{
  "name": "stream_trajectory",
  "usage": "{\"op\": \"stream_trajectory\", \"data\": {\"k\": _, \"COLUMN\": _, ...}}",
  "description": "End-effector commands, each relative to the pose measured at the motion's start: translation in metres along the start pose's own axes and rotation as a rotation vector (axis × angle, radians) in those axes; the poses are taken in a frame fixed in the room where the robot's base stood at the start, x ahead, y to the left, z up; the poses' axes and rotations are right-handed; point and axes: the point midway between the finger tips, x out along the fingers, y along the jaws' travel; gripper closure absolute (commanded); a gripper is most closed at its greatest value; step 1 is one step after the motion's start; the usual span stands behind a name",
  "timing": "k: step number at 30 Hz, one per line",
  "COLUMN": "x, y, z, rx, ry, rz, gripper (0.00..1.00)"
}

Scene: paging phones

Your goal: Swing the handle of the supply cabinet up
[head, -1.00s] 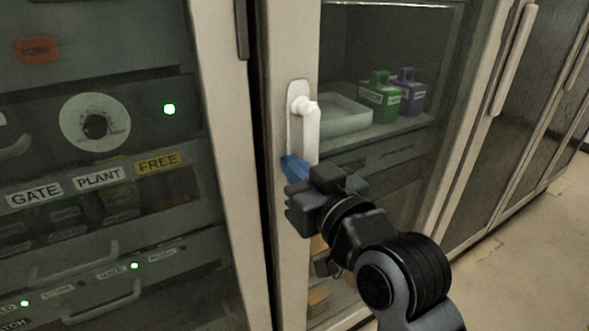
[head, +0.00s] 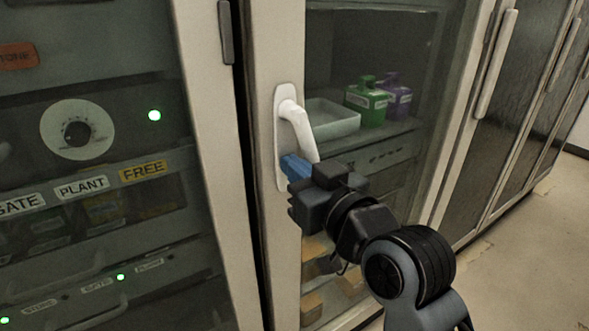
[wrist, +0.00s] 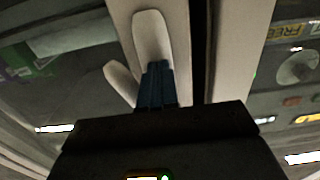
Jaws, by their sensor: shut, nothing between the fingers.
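The white handle (head: 300,130) of the supply cabinet (head: 262,215) is a lever on a long backplate (head: 281,150). It pivots near the plate's top and slants down to the right. My gripper (head: 291,165) has blue fingers, shut and empty, at the left side of the lever's lower end, in front of the plate. Contact with the lever is hard to tell. The wrist view shows the blue fingers (wrist: 157,82) over the plate (wrist: 150,38), with the lever (wrist: 121,83) beside them at left. The lever's lower tip is partly hidden by my gripper in the head view.
Behind the cabinet glass are a pale tray (head: 331,117), a green bottle (head: 367,98) and a purple bottle (head: 396,97). A panel with a dial (head: 77,130) and labels stands at left. More cabinet doors (head: 520,110) and open floor (head: 520,265) lie to the right.

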Motion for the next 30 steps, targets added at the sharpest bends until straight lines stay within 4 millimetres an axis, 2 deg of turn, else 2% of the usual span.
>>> {"op": "stream_trajectory", "data": {"k": 13, "x": 0.0, "y": 0.014, "z": -0.004, "rx": 0.0, "ry": -0.001, "rz": -0.001, "gripper": 1.0}}
{"op": "stream_trajectory", "data": {"k": 30, "x": 0.0, "y": -0.002, "z": 0.007, "rx": 0.001, "ry": -0.002, "rz": -0.001, "gripper": 1.0}}
